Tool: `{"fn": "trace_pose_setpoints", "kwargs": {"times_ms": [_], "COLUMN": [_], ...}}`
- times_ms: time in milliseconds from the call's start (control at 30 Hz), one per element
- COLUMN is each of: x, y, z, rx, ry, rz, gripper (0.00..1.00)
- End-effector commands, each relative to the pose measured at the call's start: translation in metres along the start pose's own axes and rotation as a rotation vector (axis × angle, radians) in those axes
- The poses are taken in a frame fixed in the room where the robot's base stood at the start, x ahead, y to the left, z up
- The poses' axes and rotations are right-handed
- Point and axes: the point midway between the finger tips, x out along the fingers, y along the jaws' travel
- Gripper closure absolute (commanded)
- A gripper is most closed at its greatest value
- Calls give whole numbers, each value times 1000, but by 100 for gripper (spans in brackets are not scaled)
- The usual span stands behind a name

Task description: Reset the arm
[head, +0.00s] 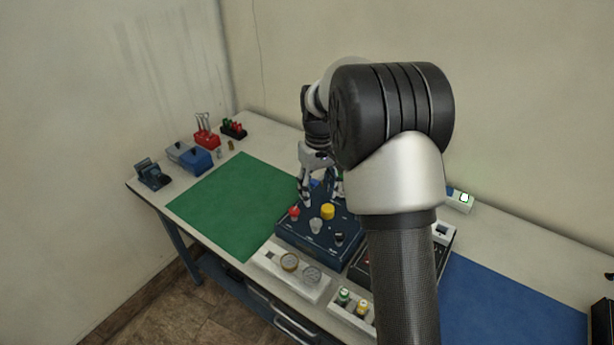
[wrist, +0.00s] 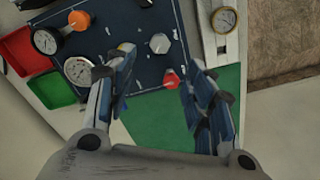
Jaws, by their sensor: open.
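My gripper (head: 318,188) is over the back left part of the dark blue panel (head: 318,250) in the head view. In the wrist view my gripper (wrist: 160,85) has its two fingers spread, with nothing held between them. The panel (wrist: 108,42) carries a red knob (head: 294,212), a yellow knob (head: 328,211) and a grey-white knob (head: 316,226). In the wrist view the red knob (wrist: 171,79) shows between the fingertips, and I cannot tell whether a finger touches it. My arm hides the panel's right side in the head view.
A green mat (head: 232,200) lies left of the panel, clear of objects. Blue boxes (head: 195,158) and a red holder (head: 206,138) stand at the back left. Gauges (head: 290,262) sit on a white strip in front. A blue mat (head: 505,305) lies at the right.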

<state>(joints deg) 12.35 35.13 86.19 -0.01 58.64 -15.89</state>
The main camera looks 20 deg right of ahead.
Motion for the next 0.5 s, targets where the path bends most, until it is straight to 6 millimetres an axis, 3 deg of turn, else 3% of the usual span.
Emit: {"fn": "trace_pose_setpoints", "kwargs": {"times_ms": [233,367,500], "x": [-11,-48,-95], "y": [-5,-21,-47], "z": [5,25,67], "rx": [0,5,14], "ry": [12,53,116], "rz": [3,13,25], "gripper": [51,51,51]}}
